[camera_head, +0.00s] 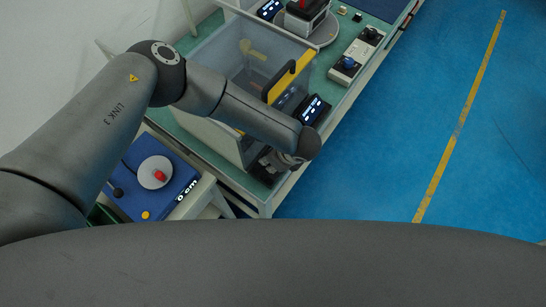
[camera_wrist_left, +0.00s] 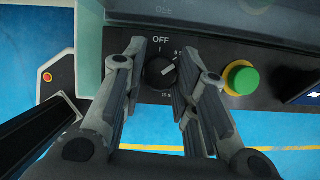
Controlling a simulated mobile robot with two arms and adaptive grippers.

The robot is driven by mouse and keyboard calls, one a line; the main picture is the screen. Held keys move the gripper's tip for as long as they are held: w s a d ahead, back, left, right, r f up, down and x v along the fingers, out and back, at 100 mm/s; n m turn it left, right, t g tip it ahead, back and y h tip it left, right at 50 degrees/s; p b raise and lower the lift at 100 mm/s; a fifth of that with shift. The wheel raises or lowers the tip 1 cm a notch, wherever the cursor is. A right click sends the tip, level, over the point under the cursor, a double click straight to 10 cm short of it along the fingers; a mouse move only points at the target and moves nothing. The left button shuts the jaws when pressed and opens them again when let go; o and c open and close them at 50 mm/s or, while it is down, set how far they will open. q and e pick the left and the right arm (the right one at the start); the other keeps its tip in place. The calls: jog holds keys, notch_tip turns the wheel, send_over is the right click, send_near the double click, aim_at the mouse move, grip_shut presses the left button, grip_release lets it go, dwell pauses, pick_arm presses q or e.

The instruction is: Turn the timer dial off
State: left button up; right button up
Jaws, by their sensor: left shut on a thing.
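The timer dial (camera_wrist_left: 160,73) is a round black knob with a white pointer mark on a dark panel (camera_wrist_left: 145,97) in the left wrist view. The word OFF is printed above it, with seconds marks to its upper right and below. The white mark points toward the upper right, away from OFF. My left gripper (camera_wrist_left: 161,62) is closed around the dial, one finger on each side. In the head view this gripper (camera_head: 272,163) is mostly hidden by my own arm, at the near end of the green bench. The dial is hidden there. My right gripper is not in view.
A green button (camera_wrist_left: 241,78) with a yellow collar sits right of the dial. In the head view, a clear bin (camera_head: 215,55) with a yellow-and-black bar and a small black display (camera_head: 314,108) stand close to my arm. Blue floor (camera_head: 380,130) is free to the right.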

pick_arm(q)
jog(key=shift+n, duration=0.3)
jog(key=n+g, duration=0.1)
jog(key=n, duration=0.2)
jog(key=shift+n+g+y, duration=0.3)
jog(key=shift+y, duration=0.1)
jog(key=n+g, duration=0.1)
jog(key=n, duration=0.1)
jog(key=n+g, duration=0.1)
jog(key=n, duration=0.2)
jog(key=shift+w+n, duration=0.2)
jog(key=shift+n, duration=0.1)
jog(key=o, duration=1)
